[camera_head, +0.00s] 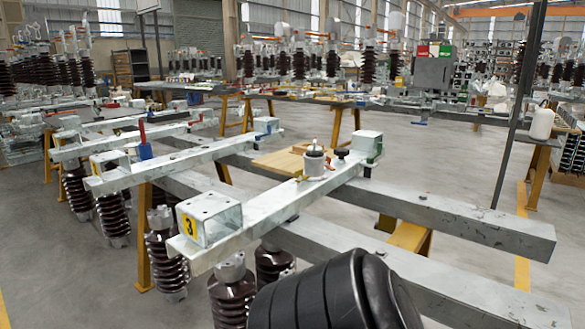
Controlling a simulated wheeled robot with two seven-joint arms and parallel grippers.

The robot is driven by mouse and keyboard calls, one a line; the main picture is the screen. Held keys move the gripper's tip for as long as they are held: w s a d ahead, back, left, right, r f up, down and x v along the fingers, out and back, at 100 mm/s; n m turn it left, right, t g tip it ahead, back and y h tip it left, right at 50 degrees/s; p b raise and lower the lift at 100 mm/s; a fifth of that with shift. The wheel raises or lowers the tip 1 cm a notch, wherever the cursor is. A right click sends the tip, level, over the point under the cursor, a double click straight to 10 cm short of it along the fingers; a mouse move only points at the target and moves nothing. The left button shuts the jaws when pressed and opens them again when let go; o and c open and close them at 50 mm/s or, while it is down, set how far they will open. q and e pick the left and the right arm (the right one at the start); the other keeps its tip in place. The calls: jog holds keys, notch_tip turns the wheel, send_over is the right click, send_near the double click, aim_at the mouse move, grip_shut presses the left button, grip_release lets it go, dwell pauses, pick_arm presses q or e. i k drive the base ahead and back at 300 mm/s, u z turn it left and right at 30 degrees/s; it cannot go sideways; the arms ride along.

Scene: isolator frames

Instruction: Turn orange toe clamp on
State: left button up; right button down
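I cannot make out a clearly orange toe clamp. A small reddish part shows at the base of a grey-white canister-like fitting (314,161) on the near galvanized beam (262,205). It is too small to tell its shape or setting. A black knob (342,153) stands on the same beam just right of the fitting. A red upright handle on a blue base (145,151) sits on another beam to the left. Neither of my grippers is in view. A large black ribbed shape, seemingly part of my own arm, fills the bottom centre and hides the floor there.
A box-shaped bracket marked 3 (209,219) stands on the beam's near end; another bracket (366,147) is at its far end. Long support beams (455,222) run across on yellow trestles (410,237). Brown ribbed insulators (232,298) hang below. Open floor lies right.

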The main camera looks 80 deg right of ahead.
aim_at(327, 166)
jog(key=k, duration=0.15)
jog(key=z, duration=1.65)
